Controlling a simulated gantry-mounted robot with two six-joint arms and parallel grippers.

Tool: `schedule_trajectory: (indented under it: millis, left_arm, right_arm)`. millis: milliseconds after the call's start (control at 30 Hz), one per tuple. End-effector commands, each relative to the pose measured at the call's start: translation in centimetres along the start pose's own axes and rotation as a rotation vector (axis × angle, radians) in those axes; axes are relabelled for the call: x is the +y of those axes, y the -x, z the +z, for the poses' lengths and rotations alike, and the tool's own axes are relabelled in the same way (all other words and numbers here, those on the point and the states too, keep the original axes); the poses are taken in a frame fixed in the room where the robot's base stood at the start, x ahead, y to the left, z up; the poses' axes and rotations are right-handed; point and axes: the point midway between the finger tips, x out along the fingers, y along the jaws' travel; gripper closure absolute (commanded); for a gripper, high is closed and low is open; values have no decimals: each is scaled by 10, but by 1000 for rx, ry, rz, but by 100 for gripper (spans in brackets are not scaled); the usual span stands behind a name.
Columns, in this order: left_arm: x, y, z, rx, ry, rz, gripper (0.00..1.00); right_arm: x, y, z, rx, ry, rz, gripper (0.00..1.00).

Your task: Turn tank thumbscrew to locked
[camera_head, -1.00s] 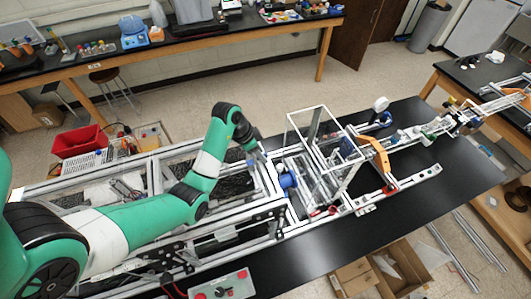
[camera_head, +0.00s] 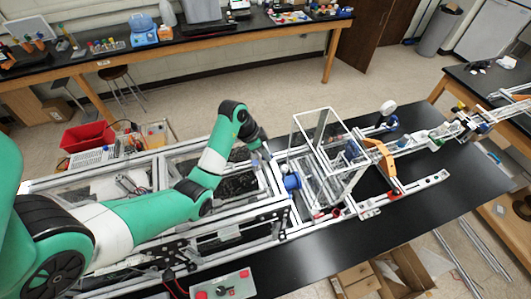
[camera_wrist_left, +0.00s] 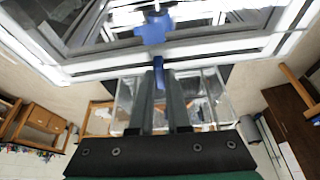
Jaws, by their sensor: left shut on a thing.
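In the left wrist view a blue thumbscrew (camera_wrist_left: 158,73) stands between the fingertips of my left gripper (camera_wrist_left: 161,82). The gripper is shut on it. Behind the thumbscrew, a blue fitting (camera_wrist_left: 153,27) sits against a metal frame rail. In the head view my left gripper (camera_head: 267,155) is at the right end of the extrusion frame (camera_head: 262,212), near the clear tank-like box (camera_head: 327,158). The thumbscrew is too small to make out there, so its turn angle cannot be read. My right gripper is not in view.
A blue spool (camera_head: 292,182) sits close to my left gripper. An orange arch (camera_head: 380,157) and slide rails (camera_head: 405,190) lie to the right on the black table (camera_head: 290,265). A control box with red buttons (camera_head: 222,287) is at the front. The near table surface is mostly clear.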

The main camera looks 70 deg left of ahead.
Motion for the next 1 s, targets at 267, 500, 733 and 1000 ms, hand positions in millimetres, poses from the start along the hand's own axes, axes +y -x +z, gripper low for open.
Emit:
schedule_trajectory:
  millis: [267, 500, 733, 1000]
  left_arm:
    - [-2, 1, -1, 3, -172, 73, 100]
    - [-3, 1, -1, 3, -379, 159, 100]
    - [-4, 0, -2, 3, -581, 242, 100]
    - [-5, 0, -3, 2, -819, 341, 100]
  right_arm:
    - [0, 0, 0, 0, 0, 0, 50]
    - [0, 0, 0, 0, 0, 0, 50]
    - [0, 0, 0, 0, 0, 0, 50]
    - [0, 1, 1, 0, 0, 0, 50]
